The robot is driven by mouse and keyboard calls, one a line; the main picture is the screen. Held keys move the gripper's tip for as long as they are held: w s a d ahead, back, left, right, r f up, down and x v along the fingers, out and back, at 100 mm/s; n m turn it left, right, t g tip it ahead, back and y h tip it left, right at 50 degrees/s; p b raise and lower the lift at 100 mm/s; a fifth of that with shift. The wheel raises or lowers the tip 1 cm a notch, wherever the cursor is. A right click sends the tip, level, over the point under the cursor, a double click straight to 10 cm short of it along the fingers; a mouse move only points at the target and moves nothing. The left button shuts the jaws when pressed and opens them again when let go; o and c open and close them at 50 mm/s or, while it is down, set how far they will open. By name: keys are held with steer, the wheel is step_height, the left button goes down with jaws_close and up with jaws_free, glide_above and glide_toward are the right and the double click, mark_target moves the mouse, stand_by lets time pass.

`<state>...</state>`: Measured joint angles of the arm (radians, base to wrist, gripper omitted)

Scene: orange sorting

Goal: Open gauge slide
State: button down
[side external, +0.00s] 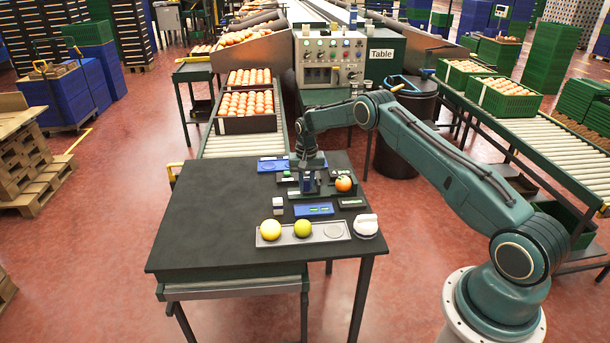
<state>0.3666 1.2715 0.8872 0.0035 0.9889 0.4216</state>
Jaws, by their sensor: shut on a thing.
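My gripper (308,187) points down at the small dark gauge (326,190) on the black table. It is shut on a part of the gauge that looks like the slide, but the fingers and arm hide most of that part. How far the slide stands open cannot be told at this size. An orange (343,184) sits at the gauge's right end, just right of my gripper and apart from it.
A blue plate (272,165) lies behind. The table's left half (205,215) is clear.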

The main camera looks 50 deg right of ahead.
mark_target(305, 179)
steer(key=c, duration=1.6)
jaws_free()
steer(key=shift+w+a, duration=0.25)
steer(key=shift+o, duration=0.2)
steer(key=shift+r, duration=0.2)
step_height(305, 179, up, 14)
steer(key=shift+f, duration=0.2)
steer(key=shift+s+r, duration=0.1)
